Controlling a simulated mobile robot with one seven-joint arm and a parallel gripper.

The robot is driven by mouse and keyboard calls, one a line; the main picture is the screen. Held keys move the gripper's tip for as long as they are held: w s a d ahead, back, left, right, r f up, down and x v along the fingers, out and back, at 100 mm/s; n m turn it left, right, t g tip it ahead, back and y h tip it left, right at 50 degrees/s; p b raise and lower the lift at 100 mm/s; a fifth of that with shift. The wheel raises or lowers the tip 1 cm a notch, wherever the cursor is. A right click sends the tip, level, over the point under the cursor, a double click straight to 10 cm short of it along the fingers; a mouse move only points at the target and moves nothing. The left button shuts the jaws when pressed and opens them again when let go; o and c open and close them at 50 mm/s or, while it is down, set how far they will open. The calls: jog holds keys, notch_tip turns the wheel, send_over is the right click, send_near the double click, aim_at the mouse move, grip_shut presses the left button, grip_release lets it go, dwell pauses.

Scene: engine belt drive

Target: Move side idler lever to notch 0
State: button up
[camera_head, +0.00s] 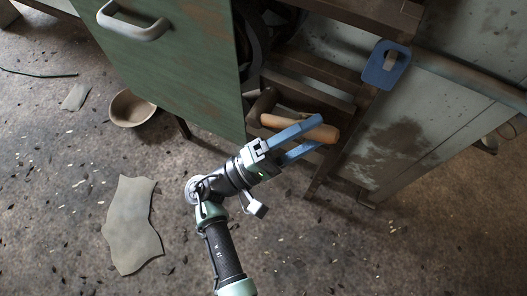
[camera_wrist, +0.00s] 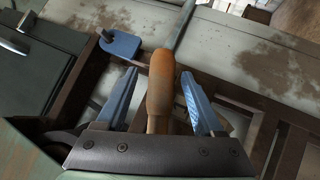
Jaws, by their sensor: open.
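An orange-brown wooden handle (camera_head: 325,134), which looks like the side idler lever, sticks out at the lower front of the machine frame. In the wrist view the handle (camera_wrist: 160,88) stands between my two blue fingers, with a gap on each side. My gripper (camera_head: 318,133) is open around it; its fingertips also show in the wrist view (camera_wrist: 158,74). A grey-green rod continues beyond the handle's far end in the wrist view.
A green door panel (camera_head: 180,60) with a metal handle hangs left of my gripper. A blue plate with a peg (camera_head: 386,68) is on the frame to the upper right. A bowl (camera_head: 131,109) and a pale sheet (camera_head: 132,225) lie on the floor.

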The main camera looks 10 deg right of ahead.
jog(key=v, duration=1.2)
